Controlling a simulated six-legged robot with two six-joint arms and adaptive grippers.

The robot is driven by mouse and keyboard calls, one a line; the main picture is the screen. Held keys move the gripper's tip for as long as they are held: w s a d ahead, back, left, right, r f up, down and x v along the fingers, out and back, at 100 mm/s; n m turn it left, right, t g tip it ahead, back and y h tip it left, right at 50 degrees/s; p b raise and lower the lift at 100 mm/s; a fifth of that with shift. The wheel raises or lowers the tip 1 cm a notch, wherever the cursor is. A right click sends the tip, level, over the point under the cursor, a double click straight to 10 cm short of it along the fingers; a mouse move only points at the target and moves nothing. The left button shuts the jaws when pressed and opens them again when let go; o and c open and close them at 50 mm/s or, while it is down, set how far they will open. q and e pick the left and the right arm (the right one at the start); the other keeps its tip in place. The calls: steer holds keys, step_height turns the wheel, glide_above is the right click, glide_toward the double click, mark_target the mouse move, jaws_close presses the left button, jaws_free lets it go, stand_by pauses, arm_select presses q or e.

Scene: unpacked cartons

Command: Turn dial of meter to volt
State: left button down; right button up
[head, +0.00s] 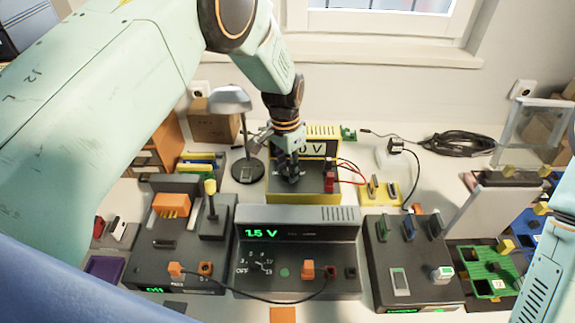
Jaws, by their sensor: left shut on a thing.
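The yellow and dark meter (323,133) stands at the back middle of the bench, with a display showing a "V". Red leads plug in at its right side. My left gripper (290,176) reaches down from above onto the meter's dark front panel, left of the red plugs. It is shut on the dial, which the fingers mostly hide, so its pointer and markings cannot be read. Part of the display is also behind the gripper. My right arm shows at the lower right edge, but its gripper is out of view.
A grey power supply (297,214) reading 1.5 V stands in front of the meter. Dark units (180,245) and (412,285) flank it. A desk lamp (231,100) stands left of the meter; a black cable coil (460,143) lies at the back right.

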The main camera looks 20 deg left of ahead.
mark_target(286, 170)
arm_select(q)
steer(key=shift+m, duration=0.5)
stand_by(0.3)
steer(key=c, duration=1)
jaws_free()
step_height(286, 170, up, 12)
steer(key=shift+w+a, duration=0.2)
steer(key=shift+a, duration=0.05)
steer(key=shift+r, duration=0.1)
